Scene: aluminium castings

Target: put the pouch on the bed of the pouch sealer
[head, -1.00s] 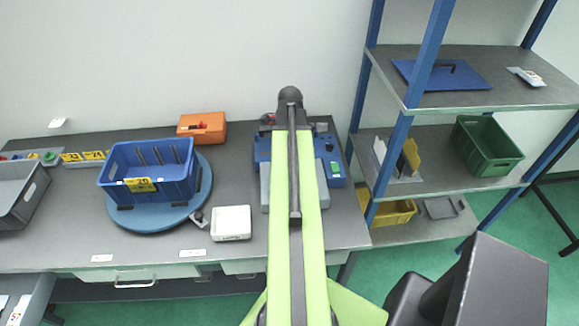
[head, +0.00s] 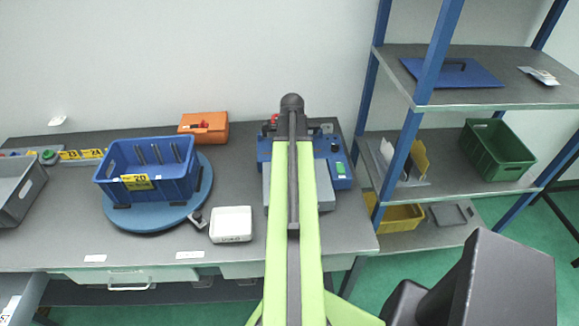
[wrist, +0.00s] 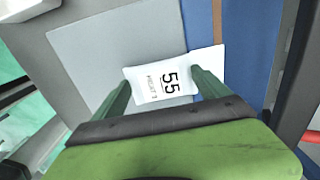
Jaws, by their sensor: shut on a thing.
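The pouch (wrist: 160,86) is white with a printed label reading 55. In the wrist view it is held between the two green fingers of my gripper (wrist: 160,88), which is shut on it. The pouch sealer (head: 340,172) is a blue machine with a grey bed, on the right part of the bench. In the wrist view its pale grey bed (wrist: 110,45) and blue body (wrist: 199,25) lie beneath the pouch; I cannot tell whether the pouch touches them. In the head view my arm covers the sealer's middle and hides my gripper and the pouch.
A white tray (head: 231,238) stands left of the sealer. A blue bin (head: 130,183) sits on a round blue turntable (head: 150,222). An orange case (head: 218,138) is at the back. A shelf rack with a blue post (head: 399,160) stands close to the right.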

